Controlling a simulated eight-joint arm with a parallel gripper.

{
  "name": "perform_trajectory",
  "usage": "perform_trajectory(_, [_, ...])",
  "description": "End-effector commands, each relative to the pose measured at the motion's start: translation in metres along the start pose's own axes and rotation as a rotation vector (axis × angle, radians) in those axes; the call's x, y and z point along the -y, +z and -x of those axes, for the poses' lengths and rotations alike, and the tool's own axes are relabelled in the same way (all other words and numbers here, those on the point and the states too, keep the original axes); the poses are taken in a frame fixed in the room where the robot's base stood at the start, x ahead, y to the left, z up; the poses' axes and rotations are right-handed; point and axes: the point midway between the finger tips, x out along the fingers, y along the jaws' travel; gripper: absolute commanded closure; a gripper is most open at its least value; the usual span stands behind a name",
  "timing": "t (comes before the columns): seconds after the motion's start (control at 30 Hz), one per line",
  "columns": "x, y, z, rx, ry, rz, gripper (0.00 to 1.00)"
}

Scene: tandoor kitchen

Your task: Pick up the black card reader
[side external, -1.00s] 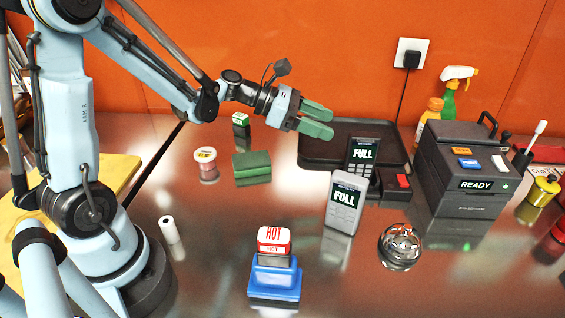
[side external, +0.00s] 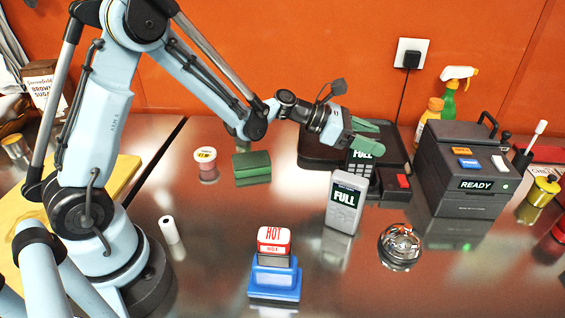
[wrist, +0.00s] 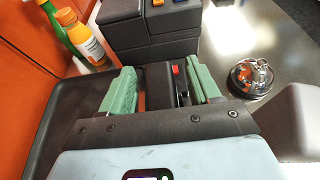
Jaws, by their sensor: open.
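The black card reader (side external: 359,172) stands upright at the front edge of the black tray, with a lit screen that reads FULL. My gripper (side external: 379,134) is open at its top, and the green fingers hide part of the reader's upper end. In the wrist view, my gripper's fingers (wrist: 163,74) stand apart on either side of a dark block, which looks like the card reader (wrist: 158,88). I cannot tell if either finger touches it. A black box with a red button (side external: 403,182) is just right of the reader.
A grey-white reader (side external: 345,201) stands close in front. A metal bell (side external: 400,245) is front right, and a dark box reading READY (side external: 465,165) is right. The black tray (side external: 312,152) lies behind.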

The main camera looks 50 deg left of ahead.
Motion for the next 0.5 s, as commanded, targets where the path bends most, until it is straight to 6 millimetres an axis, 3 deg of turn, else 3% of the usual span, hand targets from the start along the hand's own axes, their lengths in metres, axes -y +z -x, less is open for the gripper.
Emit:
perform_trajectory(0.33, [0.0000, -0.0002, -0.0091, 0.000, 0.001, 0.000, 0.38])
perform_trajectory(0.5, [0.0001, -0.0002, -0.0089, 0.000, 0.000, 0.000, 0.64])
